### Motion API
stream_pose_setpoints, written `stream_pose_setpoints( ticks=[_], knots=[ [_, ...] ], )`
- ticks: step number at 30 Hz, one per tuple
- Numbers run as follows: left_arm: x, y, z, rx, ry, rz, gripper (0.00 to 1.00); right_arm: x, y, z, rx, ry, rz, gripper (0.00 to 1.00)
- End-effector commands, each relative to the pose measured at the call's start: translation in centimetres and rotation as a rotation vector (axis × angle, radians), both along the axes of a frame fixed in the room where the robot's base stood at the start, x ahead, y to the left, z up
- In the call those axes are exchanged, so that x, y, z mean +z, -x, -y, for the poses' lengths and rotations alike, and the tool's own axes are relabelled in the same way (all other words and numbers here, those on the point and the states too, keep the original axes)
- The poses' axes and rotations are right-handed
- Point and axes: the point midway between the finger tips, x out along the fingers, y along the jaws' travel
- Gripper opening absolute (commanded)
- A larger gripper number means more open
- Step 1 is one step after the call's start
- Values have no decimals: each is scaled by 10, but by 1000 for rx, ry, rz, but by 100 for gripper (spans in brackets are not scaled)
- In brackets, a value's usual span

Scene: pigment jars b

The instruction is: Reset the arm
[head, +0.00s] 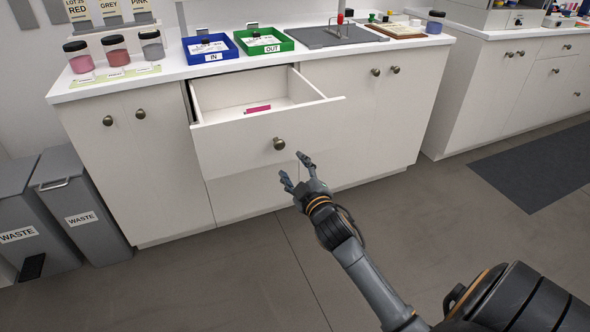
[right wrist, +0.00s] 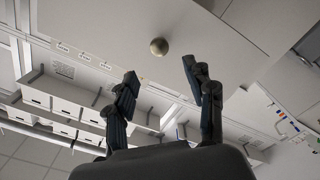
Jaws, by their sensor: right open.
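My right gripper (head: 296,172) is open and empty in front of the cabinet, just below the round knob (head: 279,144) of a pulled-out drawer (head: 320,103). It does not touch the knob as far as I can see. In the right wrist view the open fingers (right wrist: 160,80) point up at the drawer front, with the knob (right wrist: 159,47) beyond and between them. The drawer is open and holds a small pink item (head: 258,109) on its floor. My left gripper is not in view.
On the counter stand several pigment jars (head: 115,50), a blue IN tray (head: 186,43), a green OUT tray (head: 292,40) and a dark mat (head: 320,43). Two grey waste bins (head: 84,218) stand at the left. The floor before the cabinet is clear; a dark floor mat (head: 540,165) lies at right.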

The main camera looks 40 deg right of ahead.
Motion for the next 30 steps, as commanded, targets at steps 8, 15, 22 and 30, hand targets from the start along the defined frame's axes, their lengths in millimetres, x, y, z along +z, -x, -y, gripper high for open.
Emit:
stream_pose_setpoints(
  ticks=[8, 15, 22, 30],
  knots=[
    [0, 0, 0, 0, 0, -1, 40, 0, 3, -1, -1, 0, 1, 54],
    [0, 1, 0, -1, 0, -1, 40, 0, 3, 0, -1, 0, 1, 54],
    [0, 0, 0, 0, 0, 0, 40, -28, 6, -5, -1, -38, -57, 54],
    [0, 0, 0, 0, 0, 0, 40, -199, 59, -44, -26, -263, -419, 54]
  ],
)
